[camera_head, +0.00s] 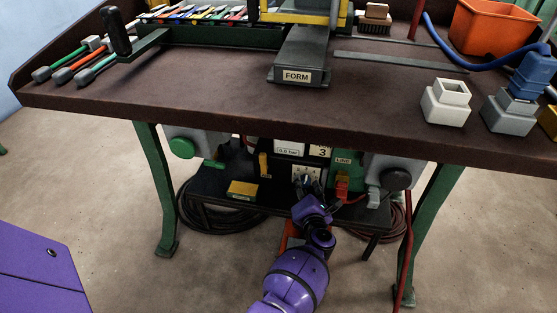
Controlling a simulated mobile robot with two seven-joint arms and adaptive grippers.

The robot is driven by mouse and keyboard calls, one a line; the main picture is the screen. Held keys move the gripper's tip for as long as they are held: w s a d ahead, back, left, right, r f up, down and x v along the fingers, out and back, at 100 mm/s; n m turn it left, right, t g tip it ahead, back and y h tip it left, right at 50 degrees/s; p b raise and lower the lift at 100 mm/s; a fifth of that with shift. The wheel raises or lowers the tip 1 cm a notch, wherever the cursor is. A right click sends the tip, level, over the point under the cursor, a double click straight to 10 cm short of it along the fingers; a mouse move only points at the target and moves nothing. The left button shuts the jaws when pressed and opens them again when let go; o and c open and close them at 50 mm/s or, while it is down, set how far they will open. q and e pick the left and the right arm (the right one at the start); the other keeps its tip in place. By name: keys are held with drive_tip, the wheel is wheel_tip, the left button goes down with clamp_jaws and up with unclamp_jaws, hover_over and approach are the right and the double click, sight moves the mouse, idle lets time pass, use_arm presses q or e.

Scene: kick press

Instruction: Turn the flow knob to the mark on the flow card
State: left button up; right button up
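Under the bench, a white dial plate (300,171) with dark marks sits on the dark panel. The flow knob is not clearly visible; it may be behind my gripper. A card with a large 3 (320,152) is above the plate, its top cut off by the bench edge. Beside it is a white display reading 0,0 bar (288,149). My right gripper is not in view.
The brown bench top (200,100) overhangs the panel. A green round knob (182,147) is at left, a black one (397,179) at right. A yellow pedal-like block (243,189) and red part (342,190) flank the dial. Hoses (225,219) coil below.

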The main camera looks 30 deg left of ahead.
use_arm(q)
drive_tip(key=v, duration=1.1)
drive_tip(key=shift+a, duration=0.1)
